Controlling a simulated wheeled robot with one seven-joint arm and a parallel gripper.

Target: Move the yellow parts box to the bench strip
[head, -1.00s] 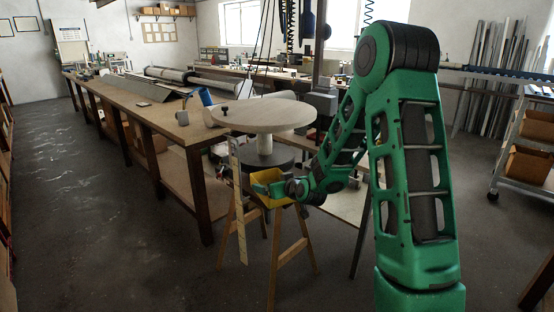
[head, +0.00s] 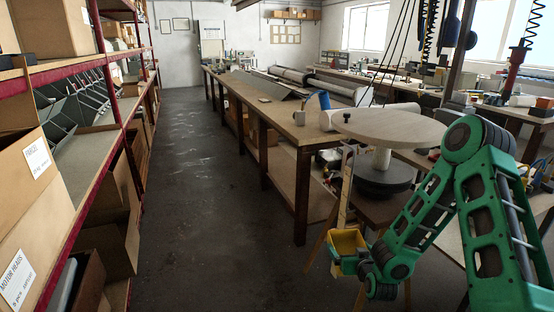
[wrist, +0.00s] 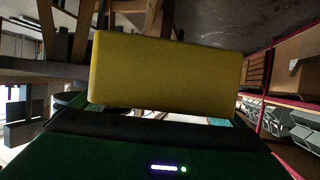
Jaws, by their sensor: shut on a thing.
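The yellow parts box (head: 347,242) is in my gripper (head: 349,262), held in the air in the lower right of the head view. It hangs in front of the round table, lower than its top. In the wrist view the box (wrist: 165,72) fills the middle, and teal fingertips show at its lower edge on both sides. My gripper is shut on it. The inside of the box is mostly hidden. The long wooden bench (head: 271,110) runs away behind the box to the left; I cannot tell which part of it is the bench strip.
A round pale tabletop (head: 395,127) on a dark base stands just behind the box. A red-framed shelf rack (head: 88,168) with cardboard boxes lines the left side. The floor aisle (head: 205,210) between rack and bench is clear. A blue container (head: 324,100) stands at the bench's near end.

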